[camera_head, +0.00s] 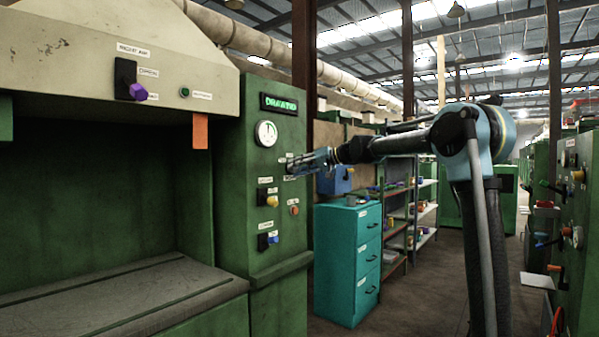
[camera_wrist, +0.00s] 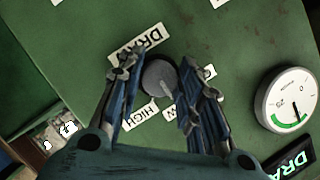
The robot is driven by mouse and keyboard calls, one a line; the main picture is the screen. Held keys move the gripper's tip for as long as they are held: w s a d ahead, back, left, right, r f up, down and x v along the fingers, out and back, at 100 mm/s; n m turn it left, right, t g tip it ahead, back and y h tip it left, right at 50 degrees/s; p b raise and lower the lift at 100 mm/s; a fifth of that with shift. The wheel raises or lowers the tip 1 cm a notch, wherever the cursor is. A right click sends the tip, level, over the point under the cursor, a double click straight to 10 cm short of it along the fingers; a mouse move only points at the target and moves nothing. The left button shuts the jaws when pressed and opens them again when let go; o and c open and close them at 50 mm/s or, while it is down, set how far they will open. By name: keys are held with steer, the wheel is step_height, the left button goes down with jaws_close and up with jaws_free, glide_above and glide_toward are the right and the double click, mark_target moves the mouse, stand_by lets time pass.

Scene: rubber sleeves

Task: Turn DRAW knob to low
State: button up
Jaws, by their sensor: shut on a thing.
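The DRAW knob is a round grey knob (camera_wrist: 158,78) on the green panel, seen between my fingers in the wrist view. The DRAW label (camera_wrist: 140,44), the HIGH label (camera_wrist: 139,116) and a partly hidden label ending in W (camera_wrist: 171,111) surround it; all appear rotated. A pale line on the knob's face runs toward the lower right. My gripper (camera_wrist: 160,80) is shut on the knob, one finger on each side. In the head view my gripper (camera_head: 287,163) reaches the panel from the right and hides the knob.
A white round gauge (camera_wrist: 287,100) is beside the knob; it also shows in the head view (camera_head: 266,133), below a green-lit display (camera_head: 279,104). Yellow (camera_head: 272,201) and blue (camera_head: 273,238) knobs sit lower. A teal drawer cabinet (camera_head: 347,262) stands right of the panel.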

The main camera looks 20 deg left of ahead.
steer(key=shift+w, duration=0.1)
stand_by(0.3)
steer(key=o, duration=1)
steer(key=v, duration=1.2)
steer(key=shift+f, duration=0.1)
steer(key=s+d+f+m+h, duration=0.2)
steer(key=s+d+f+h, duration=0.3)
steer(key=s+d+f, duration=0.8)
steer(key=s+d+f+m+h, duration=0.2)
steer(key=s+d+f+h, duration=0.3)
steer(key=s+d+f, duration=0.9)
steer(key=s+d+f+m+h, duration=0.3)
steer(key=s+d+f, duration=1.1)
steer(key=f, duration=0.8)
steer(key=shift+s+t+h, duration=0.1)
steer(key=shift+t+h, duration=0.2)
steer(key=shift+h, duration=0.6)
